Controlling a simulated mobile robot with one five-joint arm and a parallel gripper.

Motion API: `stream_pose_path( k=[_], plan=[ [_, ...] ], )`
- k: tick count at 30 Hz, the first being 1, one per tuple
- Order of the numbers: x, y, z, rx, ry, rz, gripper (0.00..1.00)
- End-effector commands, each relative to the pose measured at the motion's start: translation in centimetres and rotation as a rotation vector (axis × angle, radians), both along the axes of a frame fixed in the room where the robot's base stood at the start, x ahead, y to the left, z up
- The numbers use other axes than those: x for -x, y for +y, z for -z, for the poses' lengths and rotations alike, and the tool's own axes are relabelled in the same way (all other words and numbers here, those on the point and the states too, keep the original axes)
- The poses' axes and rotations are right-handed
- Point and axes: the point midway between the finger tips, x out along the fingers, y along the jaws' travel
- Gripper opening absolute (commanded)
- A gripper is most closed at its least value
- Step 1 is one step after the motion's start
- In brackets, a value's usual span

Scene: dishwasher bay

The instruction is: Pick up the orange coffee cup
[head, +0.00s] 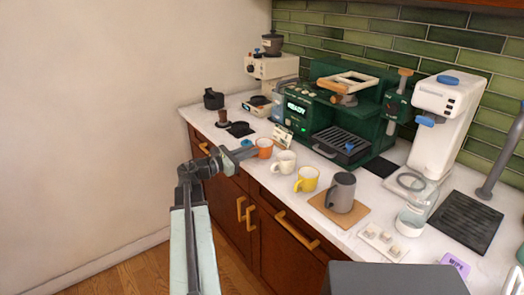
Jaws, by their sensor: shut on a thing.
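The orange coffee cup (265,149) stands on the white counter near its front edge, upright as far as I can see, with a pale inside. My gripper (250,150) reaches in from the left at the cup's left side and is shut on it. The fingertips are small in this view, and the exact contact with the cup is partly hidden. I cannot tell whether the cup's base touches the counter.
A white cup (284,163), a yellow cup (307,179) and a grey pitcher (341,193) stand to the right. A green espresso machine (315,112) stands behind. Drawers with handles (297,231) lie below the counter edge. Floor is open at the left.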

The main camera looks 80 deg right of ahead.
Motion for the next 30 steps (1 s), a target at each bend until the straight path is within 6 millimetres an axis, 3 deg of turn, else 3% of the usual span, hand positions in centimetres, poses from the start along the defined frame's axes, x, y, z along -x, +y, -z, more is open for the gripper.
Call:
stream_pose_path(
  k=[21, 26, 30],
  plan=[
    [0.0, 0.0, -0.1, -0.001, -0.005, 0.000, 0.00],
    [0.0, 0.0, -1.9, -0.001, -0.004, -0.001, 0.00],
    [0.0, 0.0, -4.7, -0.001, -0.002, 0.000, 0.00]
  ],
)
